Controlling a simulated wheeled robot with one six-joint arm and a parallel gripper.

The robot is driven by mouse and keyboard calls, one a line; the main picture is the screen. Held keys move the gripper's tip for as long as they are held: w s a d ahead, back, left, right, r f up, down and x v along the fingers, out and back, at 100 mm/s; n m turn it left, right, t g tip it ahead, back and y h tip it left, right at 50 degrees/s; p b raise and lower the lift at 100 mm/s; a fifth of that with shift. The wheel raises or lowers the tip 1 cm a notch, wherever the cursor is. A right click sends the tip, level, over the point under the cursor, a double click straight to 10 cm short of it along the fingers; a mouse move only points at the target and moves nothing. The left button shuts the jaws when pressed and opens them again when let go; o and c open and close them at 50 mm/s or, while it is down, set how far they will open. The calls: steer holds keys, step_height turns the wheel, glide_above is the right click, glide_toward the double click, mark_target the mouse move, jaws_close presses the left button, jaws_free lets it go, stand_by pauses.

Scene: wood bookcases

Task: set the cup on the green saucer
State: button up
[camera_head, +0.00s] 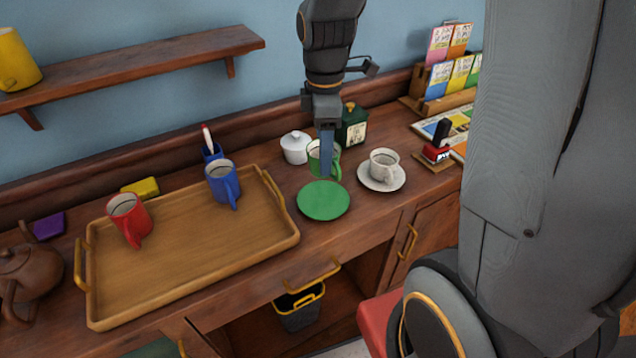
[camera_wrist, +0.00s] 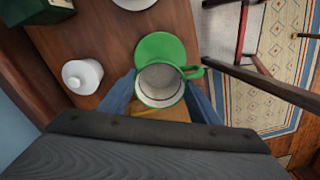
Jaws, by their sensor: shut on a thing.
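The green cup (camera_head: 314,160) is upright in my gripper (camera_head: 327,164), which is shut on it; a blue finger hides part of the cup's near side. In the wrist view the cup (camera_wrist: 161,84) sits between the two blue fingers, looks empty inside, and its handle points right. The green saucer (camera_head: 323,201) lies flat and bare on the wooden counter, just in front of and below the cup in the head view. In the wrist view the cup overlaps part of the saucer (camera_wrist: 160,46). I cannot tell the gap in height between them.
A white lidded pot (camera_head: 296,147) and dark green tin (camera_head: 352,125) stand behind. A white cup (camera_head: 384,164) on a white saucer (camera_head: 399,182) is at right. A wooden tray (camera_head: 190,262) with red (camera_head: 127,215) and blue (camera_head: 221,181) mugs is at left.

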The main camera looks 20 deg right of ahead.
steer(key=shift+f+p, duration=0.75)
steer(key=shift+f, duration=4)
steer(key=shift+s+f, duration=0.1)
steer(key=o, duration=1.1)
step_height(320, 180, up, 11)
steer(key=shift+r+b, duration=0.2)
steer(key=shift+b, duration=0.8)
steer(key=shift+r, duration=0.35)
steer(key=shift+s+f+m+t, duration=0.2)
steer(key=shift+s+f+m, duration=0.6)
steer(key=shift+s+m, duration=1.25)
steer(key=shift+s+f+m+t, duration=0.2)
steer(key=shift+s+f+m, duration=0.7)
steer(key=shift+m, duration=2.1)
steer(key=shift+s+f+m+t, duration=0.2)
steer(key=shift+s+f+m, duration=0.5)
steer(key=shift+s+m, duration=1.35)
